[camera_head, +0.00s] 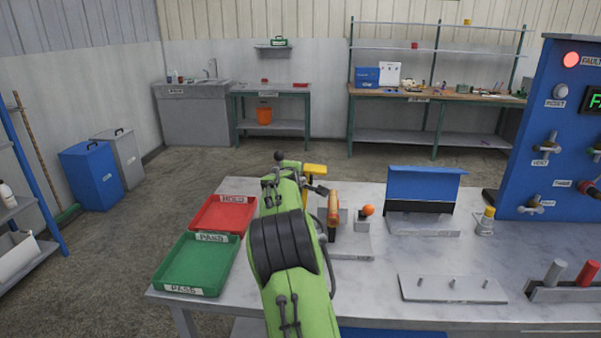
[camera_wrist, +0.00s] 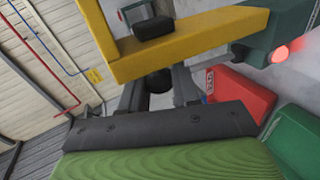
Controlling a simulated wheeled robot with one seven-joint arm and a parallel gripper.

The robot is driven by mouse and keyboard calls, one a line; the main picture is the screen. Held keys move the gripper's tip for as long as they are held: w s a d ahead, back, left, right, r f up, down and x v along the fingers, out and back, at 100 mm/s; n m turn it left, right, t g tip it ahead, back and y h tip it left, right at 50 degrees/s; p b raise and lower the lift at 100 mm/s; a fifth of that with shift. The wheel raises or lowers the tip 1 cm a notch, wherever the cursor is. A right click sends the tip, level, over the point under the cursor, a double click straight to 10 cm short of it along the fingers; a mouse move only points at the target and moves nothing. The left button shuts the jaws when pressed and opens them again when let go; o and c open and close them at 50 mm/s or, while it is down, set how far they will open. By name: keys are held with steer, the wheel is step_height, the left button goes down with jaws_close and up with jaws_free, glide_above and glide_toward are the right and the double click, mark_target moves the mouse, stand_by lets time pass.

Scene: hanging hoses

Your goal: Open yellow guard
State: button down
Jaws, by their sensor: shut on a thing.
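The yellow guard (camera_head: 315,169) shows in the head view as a short yellow bar just past the end of my green arm. In the wrist view the yellow guard (camera_wrist: 190,42) is a large angled frame across the top, close to the camera. My gripper (camera_wrist: 158,82) has its dark fingers just below the frame, shut on part of the guard; the exact contact is hard to see. My gripper is mostly hidden behind my arm in the head view. An orange upright part (camera_head: 333,208) stands on a grey base beside my arm, near an orange ball knob (camera_head: 368,210).
A red tray (camera_head: 205,228) and a green tray (camera_head: 195,262) lie left of my arm. A blue-backed stand (camera_head: 425,184), a small yellow-topped part (camera_head: 488,218) and a pegged plate (camera_head: 452,290) are to the right. A blue panel (camera_head: 530,120) stands at the far right.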

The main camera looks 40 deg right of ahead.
steer(key=shift+w+a+r+n+p, duration=0.15)
steer(key=shift+w+a+n+p, duration=0.2)
steer(key=shift+w+n, duration=0.15)
steer(key=shift+a, duration=0.1)
steer(key=c, duration=1)
jaws_free()
steer(key=shift+c, duration=0.2)
steer(key=shift+o, duration=0.7)
steer(key=shift+f, duration=0.3)
steer(key=v, duration=1.5)
steer(key=shift+a+r+p, duration=0.2)
steer(key=shift+a+p, duration=0.1)
steer(key=shift+a, duration=0.15)
